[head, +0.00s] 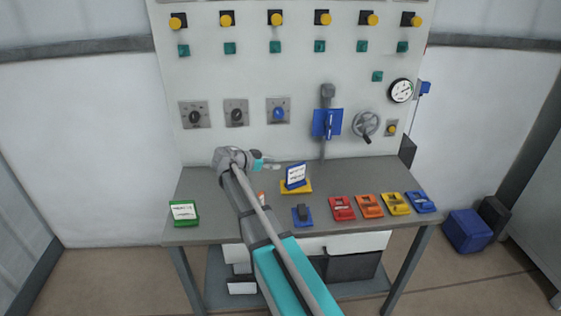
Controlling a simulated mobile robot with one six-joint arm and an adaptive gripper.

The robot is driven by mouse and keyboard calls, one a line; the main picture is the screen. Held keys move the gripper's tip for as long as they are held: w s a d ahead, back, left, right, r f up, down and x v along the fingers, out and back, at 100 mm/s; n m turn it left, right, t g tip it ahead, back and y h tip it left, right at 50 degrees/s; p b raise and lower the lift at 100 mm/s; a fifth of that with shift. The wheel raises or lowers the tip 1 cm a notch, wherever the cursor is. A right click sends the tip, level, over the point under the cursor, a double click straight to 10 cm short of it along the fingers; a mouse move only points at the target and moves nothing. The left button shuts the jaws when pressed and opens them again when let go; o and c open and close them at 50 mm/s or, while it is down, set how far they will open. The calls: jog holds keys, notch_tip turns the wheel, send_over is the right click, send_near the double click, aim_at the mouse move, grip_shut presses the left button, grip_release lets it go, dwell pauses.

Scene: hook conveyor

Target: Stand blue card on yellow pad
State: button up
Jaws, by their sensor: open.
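The blue card (296,174), with a white label, stands upright and leans back slightly on the yellow pad (289,187) near the middle of the table. The pad shows as a yellow rim around the card's foot. My gripper (276,167) is open and empty just left of the card, pointing right toward it. A small gap seems to lie between the fingertips and the card. The fingers are small in this view, and their exact depth relative to the card is hard to tell.
A blue pad with a dark block (302,215) sits at the front middle. Red (342,208), orange (369,206), yellow (396,204) and blue (420,202) units line the right front. A control panel (240,80) rises behind.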

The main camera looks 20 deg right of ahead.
jog(key=shift+a+r, duration=0.25)
jog(key=shift+a, duration=0.35)
